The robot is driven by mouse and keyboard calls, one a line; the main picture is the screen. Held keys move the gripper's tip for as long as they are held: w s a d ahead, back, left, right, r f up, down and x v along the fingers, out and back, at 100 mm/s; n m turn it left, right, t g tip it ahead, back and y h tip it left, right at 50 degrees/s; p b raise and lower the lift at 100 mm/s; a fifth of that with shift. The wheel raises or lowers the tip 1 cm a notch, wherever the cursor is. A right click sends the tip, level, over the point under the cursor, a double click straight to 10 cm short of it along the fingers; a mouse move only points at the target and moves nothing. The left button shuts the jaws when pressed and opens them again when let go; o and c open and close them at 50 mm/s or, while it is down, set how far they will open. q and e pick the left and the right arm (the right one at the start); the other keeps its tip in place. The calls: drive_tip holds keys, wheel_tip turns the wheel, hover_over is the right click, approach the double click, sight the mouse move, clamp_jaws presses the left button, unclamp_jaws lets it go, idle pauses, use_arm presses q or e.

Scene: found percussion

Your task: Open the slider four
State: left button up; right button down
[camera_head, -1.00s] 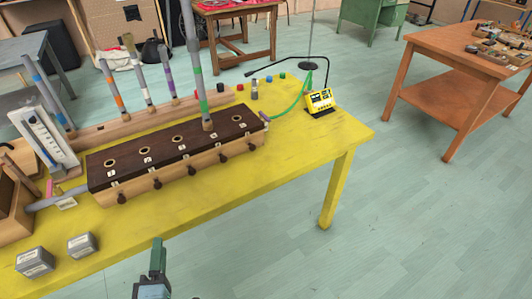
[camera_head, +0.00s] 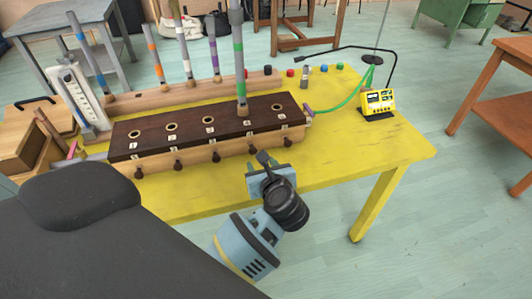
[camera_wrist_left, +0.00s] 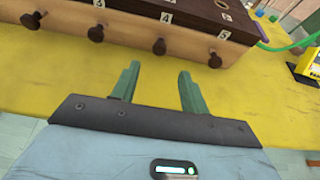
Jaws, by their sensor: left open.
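The long wooden chest with a dark top (camera_head: 190,126) stands on the yellow table. Its top has numbered holes, and its front has a row of dark round knobs. The knob of slider four (camera_wrist_left: 159,46) is below the label 4 in the left wrist view; it also shows in the head view (camera_head: 252,149). My left gripper (camera_wrist_left: 158,86) is open and empty. Its green fingers point at the chest front, one to each side of knob four's line, with a gap short of the knob. My right gripper is not in view.
A grey tube with a green band (camera_head: 239,65) stands upright in the chest top near slider four. Knob five (camera_wrist_left: 215,60) is close on the right. A yellow device (camera_head: 377,102) with a green hose stands to the right. The table's front strip is clear.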

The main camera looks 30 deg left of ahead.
sight(254, 152)
use_arm(q)
drive_tip(key=shift+x, duration=3.9)
drive_tip(key=shift+r, duration=0.1)
clamp_jaws()
